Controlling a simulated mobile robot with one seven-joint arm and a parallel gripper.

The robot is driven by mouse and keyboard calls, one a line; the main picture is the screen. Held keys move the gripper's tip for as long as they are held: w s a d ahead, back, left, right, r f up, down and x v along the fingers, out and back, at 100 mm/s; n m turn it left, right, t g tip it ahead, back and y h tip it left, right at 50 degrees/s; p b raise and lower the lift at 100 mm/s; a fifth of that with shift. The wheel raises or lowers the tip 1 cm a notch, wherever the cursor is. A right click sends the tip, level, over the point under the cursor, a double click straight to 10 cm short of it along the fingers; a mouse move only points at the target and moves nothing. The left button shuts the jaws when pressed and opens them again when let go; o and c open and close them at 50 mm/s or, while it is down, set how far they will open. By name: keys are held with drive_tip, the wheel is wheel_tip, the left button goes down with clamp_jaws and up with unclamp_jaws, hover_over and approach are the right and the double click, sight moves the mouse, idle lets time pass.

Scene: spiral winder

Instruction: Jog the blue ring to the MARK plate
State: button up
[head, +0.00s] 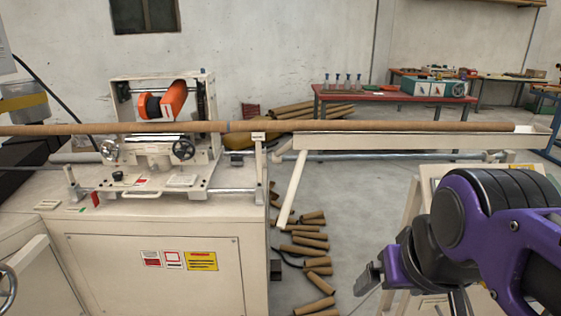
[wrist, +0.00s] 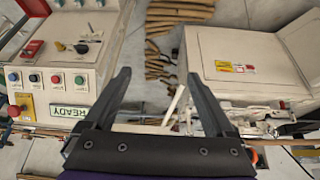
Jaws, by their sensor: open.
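A thin blue-grey band, apparently the blue ring (head: 228,126), shows on the long brown tube (head: 370,126), a little left of a cream post (head: 259,150). I cannot read a MARK plate in either view. In the wrist view a control panel (wrist: 40,95) carries a row of coloured buttons (wrist: 45,79), a small black lever (wrist: 82,47), a red switch (wrist: 32,49) and a READY sign (wrist: 70,111). My gripper (wrist: 158,75) is open and empty, its fingers apart, with the panel to its left. In the head view it is at lower right, partly hidden.
The winder's cream cabinet (head: 150,255) fills the lower left. Several cut brown tubes (head: 305,240) lie on the floor between. A red table (head: 390,95) stands by the back wall.

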clamp_jaws()
idle(1.4)
